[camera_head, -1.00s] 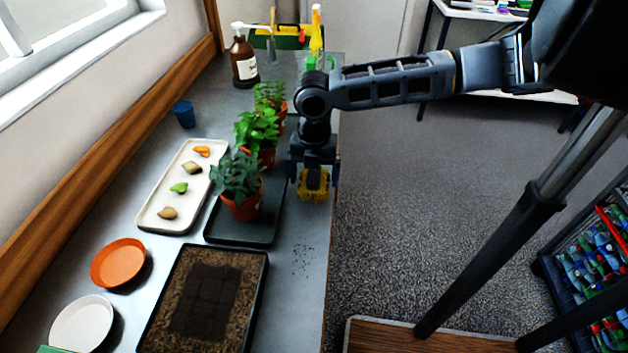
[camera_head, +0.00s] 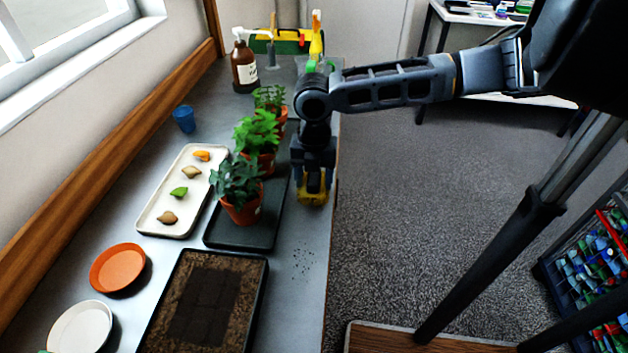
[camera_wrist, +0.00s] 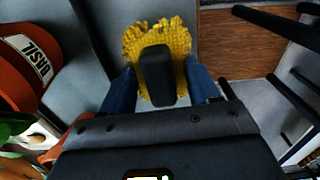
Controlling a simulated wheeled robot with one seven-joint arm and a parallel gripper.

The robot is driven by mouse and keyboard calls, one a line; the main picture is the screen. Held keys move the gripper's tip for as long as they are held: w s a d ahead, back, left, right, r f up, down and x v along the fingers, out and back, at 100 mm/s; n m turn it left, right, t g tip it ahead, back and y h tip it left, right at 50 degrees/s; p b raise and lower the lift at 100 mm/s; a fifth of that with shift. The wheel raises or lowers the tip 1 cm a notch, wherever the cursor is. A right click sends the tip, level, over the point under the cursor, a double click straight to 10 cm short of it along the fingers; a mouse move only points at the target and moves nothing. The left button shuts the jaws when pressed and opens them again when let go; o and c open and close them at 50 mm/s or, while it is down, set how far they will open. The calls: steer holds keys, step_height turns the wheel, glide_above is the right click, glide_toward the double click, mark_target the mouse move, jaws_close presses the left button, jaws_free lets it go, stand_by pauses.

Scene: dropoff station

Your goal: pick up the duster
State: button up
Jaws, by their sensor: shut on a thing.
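The duster has a yellow shaggy head (camera_head: 312,198) and a dark handle. In the wrist view its yellow fringe (camera_wrist: 185,38) and black handle (camera_wrist: 157,75) lie between my two blue fingers. My gripper (camera_head: 313,180) points down near the right edge of the grey bench and is shut on the duster. In the wrist view my gripper (camera_wrist: 160,88) has a finger on each side of the handle. I cannot tell whether the duster's underside touches the bench.
Potted plants (camera_head: 242,210) stand in a dark tray (camera_head: 268,236) close to my gripper's left. A soil tray (camera_head: 262,285) lies nearer, with scattered dirt (camera_head: 303,262) beside it. A beige tray (camera_head: 150,222), an orange saucer (camera_head: 118,266) and a brown bottle (camera_head: 244,66) stand farther left.

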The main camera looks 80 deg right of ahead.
mark_target(314, 175)
step_height(314, 175, up, 4)
steer(key=shift+f+b, duration=0.25)
steer(key=shift+b, duration=0.2)
steer(key=s+d+r+b, duration=0.2)
steer(key=s+d+r, duration=0.2)
steer(key=d+r, duration=0.3)
steer(key=d, duration=0.4)
steer(key=shift+s, duration=0.2)
